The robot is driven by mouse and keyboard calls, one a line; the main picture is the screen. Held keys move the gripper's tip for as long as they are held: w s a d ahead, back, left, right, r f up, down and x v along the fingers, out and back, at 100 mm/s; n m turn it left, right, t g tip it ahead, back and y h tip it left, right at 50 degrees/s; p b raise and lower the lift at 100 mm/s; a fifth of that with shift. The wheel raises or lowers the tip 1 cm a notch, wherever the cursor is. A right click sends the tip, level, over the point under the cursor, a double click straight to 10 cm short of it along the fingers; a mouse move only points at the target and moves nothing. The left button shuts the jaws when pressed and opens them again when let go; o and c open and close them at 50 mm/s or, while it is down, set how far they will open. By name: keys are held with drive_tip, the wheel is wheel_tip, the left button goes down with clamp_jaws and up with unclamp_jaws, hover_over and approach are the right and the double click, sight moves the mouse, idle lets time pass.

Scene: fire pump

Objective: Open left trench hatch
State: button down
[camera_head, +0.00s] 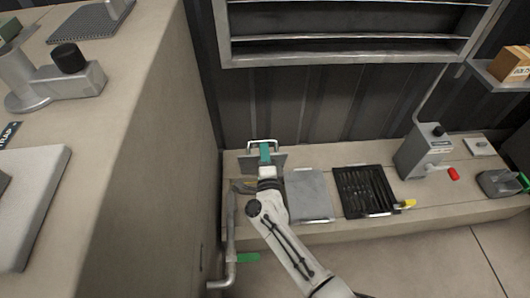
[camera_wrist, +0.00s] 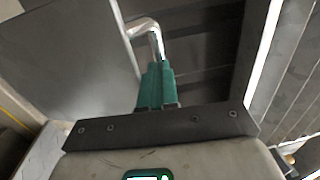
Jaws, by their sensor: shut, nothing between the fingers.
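The left trench hatch (camera_head: 278,160) is a grey plate at the left end of the low bench in the head view. It appears tilted up at the back, with a dark opening and something yellow below it, partly hidden by my arm. Its pale metal handle (camera_head: 252,143) stands at the upper edge; the handle also shows in the wrist view (camera_wrist: 143,26), beside a grey plate (camera_wrist: 70,55). My gripper (camera_head: 265,148) has green fingers, also seen in the wrist view (camera_wrist: 155,75). They are shut and empty at the handle; contact is unclear.
A flat grey plate (camera_head: 308,196) and a black ribbed recess (camera_head: 352,205) with a yellow piece lie to the right. A large beige counter (camera_head: 150,130) fills the left.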

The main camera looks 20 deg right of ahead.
drive_tip(key=w+d+r+g, duration=0.1)
drive_tip(key=w+d, duration=0.2)
drive_tip(key=w, duration=0.6)
drive_tip(key=shift+g+b, duration=0.3)
drive_tip(key=shift+b, duration=0.05)
drive_tip(key=shift+w+r, duration=0.1)
drive_tip(key=shift+w, duration=0.05)
